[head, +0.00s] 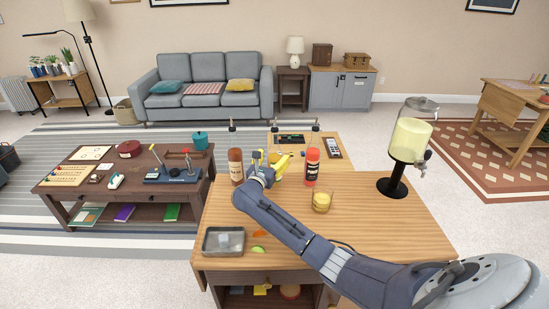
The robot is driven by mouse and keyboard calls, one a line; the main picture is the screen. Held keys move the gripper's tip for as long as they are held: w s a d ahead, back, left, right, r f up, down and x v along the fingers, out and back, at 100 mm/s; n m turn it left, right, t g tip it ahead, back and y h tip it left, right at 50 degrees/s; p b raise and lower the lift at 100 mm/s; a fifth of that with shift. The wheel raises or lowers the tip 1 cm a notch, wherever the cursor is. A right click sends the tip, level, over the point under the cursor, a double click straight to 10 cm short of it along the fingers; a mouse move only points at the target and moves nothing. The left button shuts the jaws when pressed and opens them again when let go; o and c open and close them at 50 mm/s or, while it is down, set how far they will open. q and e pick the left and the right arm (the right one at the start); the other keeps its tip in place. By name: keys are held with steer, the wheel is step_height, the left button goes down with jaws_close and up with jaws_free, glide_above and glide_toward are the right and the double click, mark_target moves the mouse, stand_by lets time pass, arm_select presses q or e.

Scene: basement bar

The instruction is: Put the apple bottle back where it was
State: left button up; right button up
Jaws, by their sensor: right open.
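A brown bottle (236,166) with a pale label stands upright at the far left of the wooden bar top (370,210). A red bottle (312,168) with a dark label stands upright to the right. Which of them is the apple bottle I cannot read from the labels. My right gripper (263,160) is between them, close beside the brown bottle, open. I cannot tell whether it touches that bottle. A yellow object (281,162) is partly hidden behind the gripper. My left gripper is not in view.
A glass of yellow drink (321,202) stands right of my forearm. A drink dispenser (410,140) stands at the back right. A metal tray (223,252) and a green slice (258,249) are at the front left.

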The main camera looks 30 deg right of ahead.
steer(key=v, duration=1.1)
